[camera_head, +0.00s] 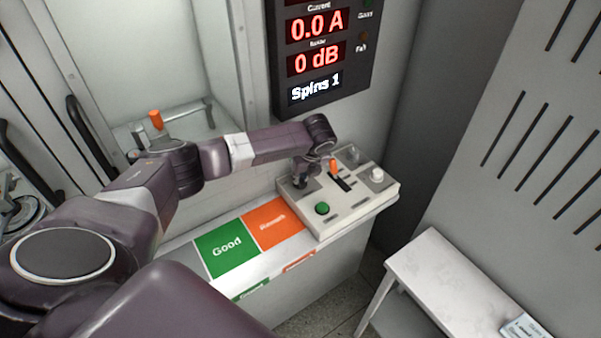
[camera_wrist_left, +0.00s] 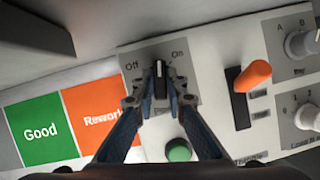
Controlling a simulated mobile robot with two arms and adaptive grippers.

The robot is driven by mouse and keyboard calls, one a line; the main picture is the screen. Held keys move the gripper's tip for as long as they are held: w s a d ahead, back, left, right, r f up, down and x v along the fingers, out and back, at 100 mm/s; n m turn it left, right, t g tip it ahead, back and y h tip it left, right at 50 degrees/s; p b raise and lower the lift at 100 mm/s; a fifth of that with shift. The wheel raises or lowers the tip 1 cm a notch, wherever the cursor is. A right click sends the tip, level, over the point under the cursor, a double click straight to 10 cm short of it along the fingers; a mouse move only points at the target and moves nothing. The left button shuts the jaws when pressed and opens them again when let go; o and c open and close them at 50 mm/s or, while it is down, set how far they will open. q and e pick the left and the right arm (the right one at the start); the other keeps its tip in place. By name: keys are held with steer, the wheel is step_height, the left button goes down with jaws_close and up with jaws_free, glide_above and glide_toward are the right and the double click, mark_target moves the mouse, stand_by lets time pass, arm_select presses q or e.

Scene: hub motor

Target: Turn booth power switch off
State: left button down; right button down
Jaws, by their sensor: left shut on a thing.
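The booth power switch (camera_wrist_left: 161,82) is a black rotary knob on a grey plate. "Off" is printed to its upper left and "On" to its upper right. In the left wrist view its pale pointer mark points nearly straight up, between the two labels. My left gripper (camera_wrist_left: 160,96) is shut on this knob, one fingertip on each side. In the head view my left gripper (camera_head: 299,184) reaches down onto the left back part of the control box (camera_head: 350,207) and hides most of the switch. My right gripper is not in view.
Right of the switch stands an orange-handled lever (camera_wrist_left: 252,76), with two more knobs (camera_wrist_left: 305,42) beyond. A green button (camera_wrist_left: 178,151) sits in front. Green "Good" (camera_head: 226,248) and orange "Rework" (camera_head: 273,223) areas lie left. A display (camera_head: 320,50) hangs above.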

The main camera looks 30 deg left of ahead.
arm_select(q)
steer(key=n+g+p, duration=0.1)
steer(key=n, duration=0.1)
steer(key=shift+d+r+n+y, duration=0.1)
steer(key=shift+n+y, duration=0.2)
steer(key=shift+n, duration=0.1)
steer(key=n+g, duration=0.1)
steer(key=n, duration=0.1)
steer(key=shift+w+n+p, duration=0.15)
steer(key=shift+n+p, duration=0.15)
steer(key=shift+n, duration=0.1)
steer(key=shift+w+f+n+g+b, duration=0.15)
steer(key=shift+n+g+b, duration=0.35)
steer(key=shift+n, duration=0.7)
steer(key=shift+n+g+b, duration=0.6)
steer(key=shift+n+b, duration=0.55)
steer(key=shift+n, duration=0.55)
steer(key=c, duration=1.9)
jaws_free()
steer(key=shift+c, duration=0.2)
